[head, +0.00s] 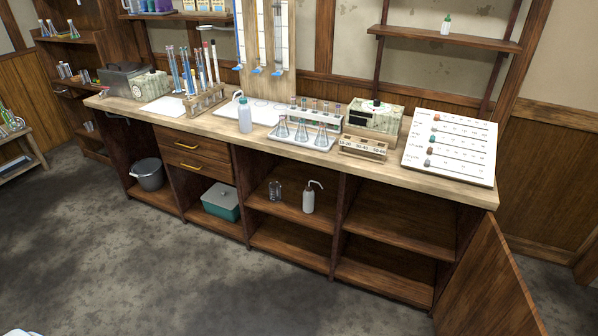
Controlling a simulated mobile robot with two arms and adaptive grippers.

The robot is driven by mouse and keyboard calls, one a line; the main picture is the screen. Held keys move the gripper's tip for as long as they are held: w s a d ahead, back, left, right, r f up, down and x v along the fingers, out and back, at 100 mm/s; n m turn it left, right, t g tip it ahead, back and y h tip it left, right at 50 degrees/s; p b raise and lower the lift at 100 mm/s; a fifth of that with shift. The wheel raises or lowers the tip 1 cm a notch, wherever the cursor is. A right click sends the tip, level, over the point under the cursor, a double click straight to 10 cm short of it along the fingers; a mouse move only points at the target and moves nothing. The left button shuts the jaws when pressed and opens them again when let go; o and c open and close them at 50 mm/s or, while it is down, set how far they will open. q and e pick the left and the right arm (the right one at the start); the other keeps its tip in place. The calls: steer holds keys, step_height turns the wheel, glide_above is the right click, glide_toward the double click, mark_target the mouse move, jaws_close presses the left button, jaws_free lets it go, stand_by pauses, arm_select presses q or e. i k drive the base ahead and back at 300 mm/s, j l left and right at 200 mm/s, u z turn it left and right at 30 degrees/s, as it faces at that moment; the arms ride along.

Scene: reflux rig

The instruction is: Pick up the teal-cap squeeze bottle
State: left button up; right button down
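A translucent squeeze bottle (245,118) with a bent pale spout and what looks like a teal collar stands upright on the wooden counter (400,184), near its front edge. A white squeeze bottle (308,200) with a bent spout and a greyish cap stands on a shelf inside the open cabinet. A small bottle (446,27) with a green cap stands on the wall shelf at the upper right. Neither of my grippers is in view.
Right of the counter bottle is a tray of conical flasks (301,135); left is a rack of tubes (206,103). A white board (450,148) lies at the counter's right end. An open cabinet door (488,285) juts out at lower right. The floor (190,270) in front is clear.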

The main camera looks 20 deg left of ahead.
mark_target(244, 108)
steer(key=i+j+u, duration=0.1)
steer(key=i+j, duration=0.15)
steer(key=i, duration=0.15)
steer(key=i+j+u, duration=0.1)
steer(key=i, duration=0.35)
steer(key=j+u, duration=0.25)
steer(key=j, duration=1.15)
steer(key=k+j, duration=0.1)
